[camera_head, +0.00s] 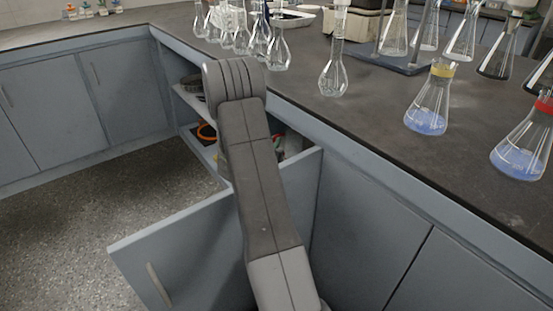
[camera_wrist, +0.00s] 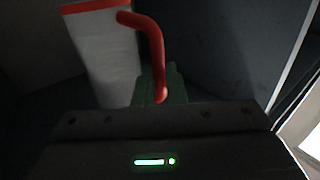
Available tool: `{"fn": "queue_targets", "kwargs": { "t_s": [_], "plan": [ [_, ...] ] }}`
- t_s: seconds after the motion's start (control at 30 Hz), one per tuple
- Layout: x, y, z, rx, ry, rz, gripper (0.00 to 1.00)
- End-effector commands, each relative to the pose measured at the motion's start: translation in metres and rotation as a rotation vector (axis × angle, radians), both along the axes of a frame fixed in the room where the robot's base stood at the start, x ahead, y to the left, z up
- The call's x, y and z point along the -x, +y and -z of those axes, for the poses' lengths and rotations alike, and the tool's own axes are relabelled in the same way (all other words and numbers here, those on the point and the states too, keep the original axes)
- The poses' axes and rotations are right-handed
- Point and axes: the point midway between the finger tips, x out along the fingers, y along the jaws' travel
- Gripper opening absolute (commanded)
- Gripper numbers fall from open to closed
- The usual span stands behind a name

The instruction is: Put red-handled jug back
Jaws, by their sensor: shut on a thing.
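The red-handled jug (camera_wrist: 100,52) shows in the wrist view as a pale body with a red rim, standing up from the dark lower part of the picture. Its red handle (camera_wrist: 155,42) curves down to my gripper (camera_wrist: 160,86), which is shut on the handle's lower part. The jug's base is hidden behind my gripper's housing. In the head view my arm reaches over the open cupboard door into the cupboard (camera_head: 196,150), and my gripper and most of the jug are hidden there.
The cupboard door (camera_head: 185,255) stands open toward the floor. The counter (camera_head: 370,110) above holds several glass flasks, including a blue-filled one (camera_head: 430,105) near the edge. Floor at left is clear.

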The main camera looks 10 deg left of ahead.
Motion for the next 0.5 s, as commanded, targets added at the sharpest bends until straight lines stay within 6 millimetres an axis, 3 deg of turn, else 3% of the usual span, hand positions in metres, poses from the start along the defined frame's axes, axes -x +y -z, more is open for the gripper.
{"fn": "queue_targets", "kwargs": {
  "t_s": [0.3,0.5],
  "plan": [
    [0.000,0.000,0.040,0.001,0.000,0.000,0.00],
    [0.000,0.000,0.042,0.000,-0.003,0.000,0.00]
  ]
}}
